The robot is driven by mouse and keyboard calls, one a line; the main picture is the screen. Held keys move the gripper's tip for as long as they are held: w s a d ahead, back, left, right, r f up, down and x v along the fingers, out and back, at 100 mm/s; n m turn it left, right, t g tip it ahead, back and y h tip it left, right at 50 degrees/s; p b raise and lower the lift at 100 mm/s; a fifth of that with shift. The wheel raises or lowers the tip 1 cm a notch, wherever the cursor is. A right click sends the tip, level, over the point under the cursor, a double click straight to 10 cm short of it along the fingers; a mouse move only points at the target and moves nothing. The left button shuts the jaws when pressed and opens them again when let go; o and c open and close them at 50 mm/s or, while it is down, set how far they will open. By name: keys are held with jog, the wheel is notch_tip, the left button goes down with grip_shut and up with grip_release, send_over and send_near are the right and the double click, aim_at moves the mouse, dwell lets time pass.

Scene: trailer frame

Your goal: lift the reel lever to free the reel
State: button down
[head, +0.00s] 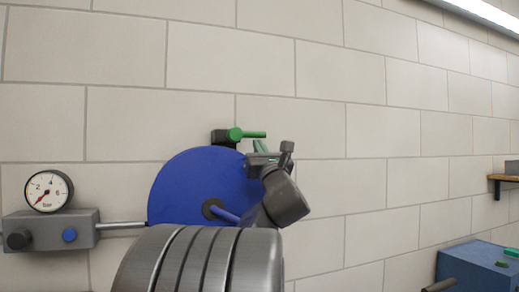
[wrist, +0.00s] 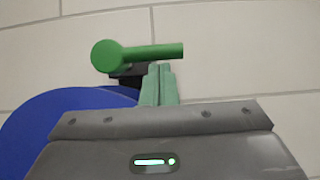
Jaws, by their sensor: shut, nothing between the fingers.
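The reel (head: 195,183) is a blue disc against the tiled wall, partly covered by my arm. The reel lever (head: 250,134) is a green bar with a round green hub on a black block (head: 222,138) at the reel's upper right. The bar points right, about level. In the wrist view the lever (wrist: 150,51) crosses just beyond my fingertips. My gripper (head: 259,146) also shows in the wrist view (wrist: 159,68), with its two pale green fingers together and nothing between them. The fingertips are just below the bar; I cannot tell whether they touch it.
A pressure gauge (head: 48,191) sits on a grey block (head: 70,231) at the left, with a pipe running to the reel. The wall between is bare.

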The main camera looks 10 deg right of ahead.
aim_at(264, 135)
jog(key=shift+d+r+n+y+b, duration=0.1)
jog(key=shift+r+n+y+b, duration=0.05)
jog(key=shift+n+y+b, duration=0.35)
jog(key=shift+d+r+n+y+b, duration=0.1)
jog(key=shift+n+y+b, duration=0.3)
jog(key=shift+n, duration=0.3)
jog(key=n+y+b, duration=0.1)
jog(key=n+g+b, duration=0.1)
jog(key=r+n+y, duration=0.1)
jog(key=n, duration=0.1)
jog(key=shift+d+g+y+b, duration=0.3)
jog(key=shift+g+b, duration=0.1)
jog(key=n+y, duration=0.1)
jog(key=r+n+g, duration=0.1)
jog(key=n, duration=0.1)
jog(key=r+n+g+y+b, duration=0.1)
jog(key=shift+w+d+n+y, duration=0.1)
jog(key=shift+n+y, duration=0.2)
jog(key=shift+a+r+n+g+y+p, duration=0.4)
jog(key=shift+r+n+g, duration=0.5)
jog(key=shift+n, duration=0.85)
jog(key=shift+a+r+n+g+y+p, duration=0.25)
jog(key=shift+r+n+g+p, duration=0.3)
jog(key=shift+n+g, duration=0.95)
jog(key=shift+a+r+n+g+y+p, duration=0.35)
jog(key=shift+r+n+g, duration=0.4)
jog(key=shift+n, duration=1.3)
jog(key=shift+s, duration=0.2)
jog(key=shift+f, duration=0.1)
